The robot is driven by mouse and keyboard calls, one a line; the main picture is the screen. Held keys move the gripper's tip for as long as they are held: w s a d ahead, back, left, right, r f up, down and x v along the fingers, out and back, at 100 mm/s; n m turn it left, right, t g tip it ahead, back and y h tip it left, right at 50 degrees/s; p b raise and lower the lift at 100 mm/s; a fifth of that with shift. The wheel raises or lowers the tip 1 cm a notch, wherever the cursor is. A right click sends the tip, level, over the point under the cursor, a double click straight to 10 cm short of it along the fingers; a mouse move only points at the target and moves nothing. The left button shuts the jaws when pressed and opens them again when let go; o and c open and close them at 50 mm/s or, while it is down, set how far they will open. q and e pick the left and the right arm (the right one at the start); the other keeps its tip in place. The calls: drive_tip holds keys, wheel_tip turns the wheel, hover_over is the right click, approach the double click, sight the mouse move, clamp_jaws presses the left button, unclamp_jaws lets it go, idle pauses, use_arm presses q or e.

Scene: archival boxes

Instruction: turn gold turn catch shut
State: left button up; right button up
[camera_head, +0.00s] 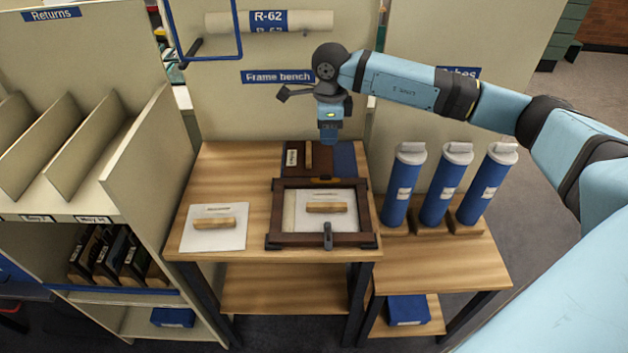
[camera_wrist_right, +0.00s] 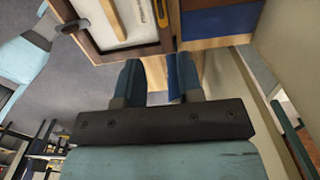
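A dark wooden frame (camera_head: 275,215) lies flat on the bench and holds a white sheet with a light wooden block on it. A gold turn catch (camera_head: 320,181) is on the frame's far rail; in the right wrist view it is a yellow strip (camera_wrist_right: 162,13) along the rail. Whether it is turned shut is too small to tell. A dark grey catch (camera_head: 327,236) is on the near rail. My right gripper (camera_head: 329,142) points down above the far side of the frame. Its fingers stand apart and empty in the right wrist view (camera_wrist_right: 157,66). My left gripper is out of view.
Behind the frame lie a brown box (camera_head: 296,158) and a blue one (camera_head: 344,160). A white sheet (camera_head: 214,238) with a wooden block is left. Several blue tubes (camera_head: 446,188) stand right. A panel (camera_head: 222,110) rises behind the bench.

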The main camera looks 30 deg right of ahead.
sight(327, 174)
wheel_tip(327, 174, down, 14)
drive_tip(key=shift+d+r, duration=0.1)
drive_tip(key=shift+r, duration=0.05)
idle(0.3)
clamp_jaws()
